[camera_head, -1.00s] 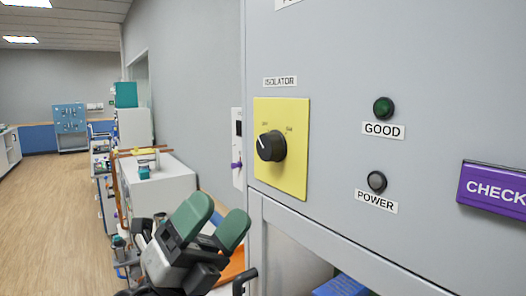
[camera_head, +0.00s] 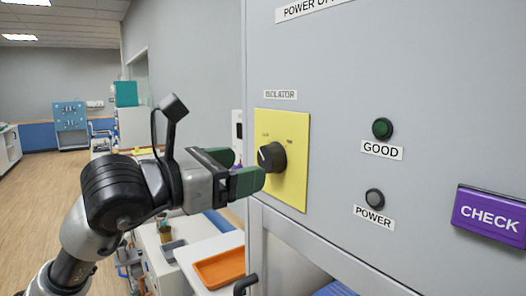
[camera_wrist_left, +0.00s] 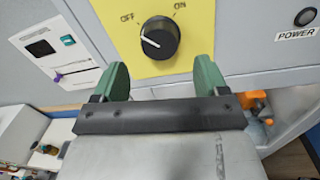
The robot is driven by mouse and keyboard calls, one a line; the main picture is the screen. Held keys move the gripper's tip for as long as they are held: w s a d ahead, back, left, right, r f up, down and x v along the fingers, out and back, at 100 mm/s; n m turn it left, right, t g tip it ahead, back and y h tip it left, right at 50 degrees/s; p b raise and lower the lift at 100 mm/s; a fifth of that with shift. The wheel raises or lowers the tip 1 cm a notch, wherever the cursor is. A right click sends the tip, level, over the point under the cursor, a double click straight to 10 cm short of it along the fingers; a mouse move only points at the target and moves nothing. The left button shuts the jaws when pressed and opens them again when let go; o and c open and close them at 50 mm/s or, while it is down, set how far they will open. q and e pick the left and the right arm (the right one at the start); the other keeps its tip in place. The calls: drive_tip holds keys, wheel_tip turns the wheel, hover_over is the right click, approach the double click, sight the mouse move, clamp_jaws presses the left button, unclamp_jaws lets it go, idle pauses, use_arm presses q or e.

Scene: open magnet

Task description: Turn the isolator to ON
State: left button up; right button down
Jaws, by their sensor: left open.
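The isolator is a round black knob (camera_head: 272,157) on a yellow plate (camera_head: 292,185) on the grey cabinet front. In the left wrist view the knob (camera_wrist_left: 160,38) shows a white pointer line on its left side, toward the OFF mark (camera_wrist_left: 127,17); the ON mark (camera_wrist_left: 180,5) is at upper right. My left gripper (camera_head: 243,168) has green fingers and is open, pointing at the knob from just in front. In the wrist view its fingers (camera_wrist_left: 162,75) stand apart, below and either side of the knob, with nothing between them. My right gripper is not in view.
Right of the plate are a green GOOD lamp (camera_head: 382,128), a grey POWER lamp (camera_head: 374,198) and a purple CHECK button (camera_head: 490,212). An orange tray (camera_head: 220,268) lies below the arm. The floor (camera_head: 30,215) at left is open.

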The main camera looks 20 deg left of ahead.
sight(264, 161)
use_arm(q)
drive_tip(key=p+x, duration=0.1)
drive_tip(key=x, duration=0.3)
drive_tip(key=shift+w+d+r+p, duration=0.1)
drive_tip(key=shift+r+p, duration=0.05)
drive_tip(key=shift+p, duration=0.15)
drive_tip(key=shift+w+d+f, duration=0.2)
drive_tip(key=shift+w+d, duration=0.05)
drive_tip(key=shift+w, duration=0.15)
drive_tip(key=c, duration=0.9)
